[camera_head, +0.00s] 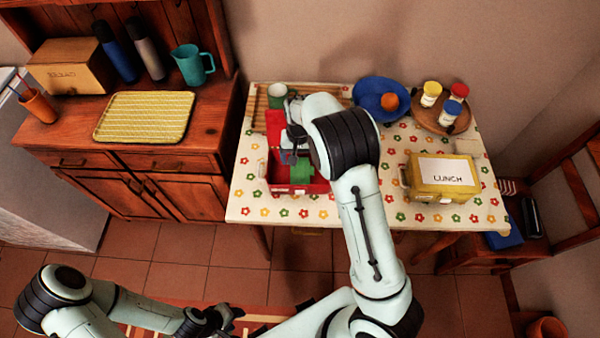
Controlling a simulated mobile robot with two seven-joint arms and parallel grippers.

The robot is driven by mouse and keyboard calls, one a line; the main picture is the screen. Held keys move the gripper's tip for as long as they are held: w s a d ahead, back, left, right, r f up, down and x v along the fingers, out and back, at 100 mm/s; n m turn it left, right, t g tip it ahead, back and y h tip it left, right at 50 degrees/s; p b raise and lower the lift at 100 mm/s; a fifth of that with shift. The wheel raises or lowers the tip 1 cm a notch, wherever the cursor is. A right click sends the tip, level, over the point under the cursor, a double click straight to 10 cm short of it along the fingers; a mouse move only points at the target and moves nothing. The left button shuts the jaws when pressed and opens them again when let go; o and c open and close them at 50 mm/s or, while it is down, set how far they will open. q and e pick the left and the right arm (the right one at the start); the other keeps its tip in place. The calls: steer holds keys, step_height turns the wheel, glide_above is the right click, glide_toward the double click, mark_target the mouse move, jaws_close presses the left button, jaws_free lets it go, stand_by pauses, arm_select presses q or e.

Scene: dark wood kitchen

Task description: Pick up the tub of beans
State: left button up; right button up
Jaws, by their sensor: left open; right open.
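A red open box (318,187) stands on the flowered table, with a green item (301,172) inside it, possibly a tub. I see no label, so I cannot tell whether it is the tub of beans. My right arm reaches over the table, and its open gripper (290,148) points down over the left part of the red box, just beside the green item. My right arm hides part of the box. My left gripper (226,317) is open and low, in front of the table, away from the box.
A yellow box marked LUNCH (444,172) stands to the right on the table (255,205). A wooden cabinet stands at the left.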

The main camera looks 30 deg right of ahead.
mark_target(300, 170)
steer(key=shift+f, duration=0.85)
steer(key=f, duration=0.2)
steer(key=s+f, duration=0.1)
steer(key=f, duration=0.1)
steer(key=shift+f, duration=0.1)
steer(key=shift+w+f, duration=0.1)
steer(key=shift+f, duration=0.4)
steer(key=c, duration=1)
steer(key=shift+o, duration=0.2)
steer(key=shift+r, duration=0.1)
